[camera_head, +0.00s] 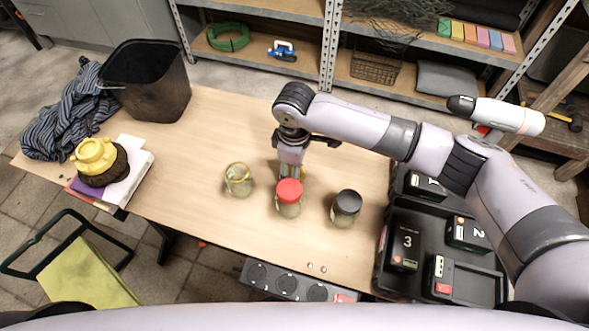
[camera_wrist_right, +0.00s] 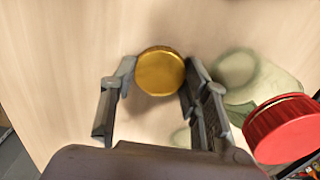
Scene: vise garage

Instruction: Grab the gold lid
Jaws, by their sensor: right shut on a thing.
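The gold lid (camera_wrist_right: 160,71) is a round, flat disc between the fingers of my right gripper (camera_wrist_right: 159,76) in the right wrist view. The fingers are shut on its sides. In the head view my right gripper (camera_head: 292,169) points down over the wooden table, behind the red-lidded jar, and mostly hides the lid. An open glass jar (camera_head: 239,180) without a lid stands to the left of the gripper; it also shows in the wrist view (camera_wrist_right: 238,68). My left gripper is not in view.
A red-lidded jar (camera_head: 289,199) and a black-lidded jar (camera_head: 346,208) stand close by on the table (camera_head: 200,205). A black bin (camera_head: 150,85), striped cloth (camera_head: 62,115) and yellow object (camera_head: 95,154) are left. A black case (camera_head: 397,215) is right. The table's middle-left is clear.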

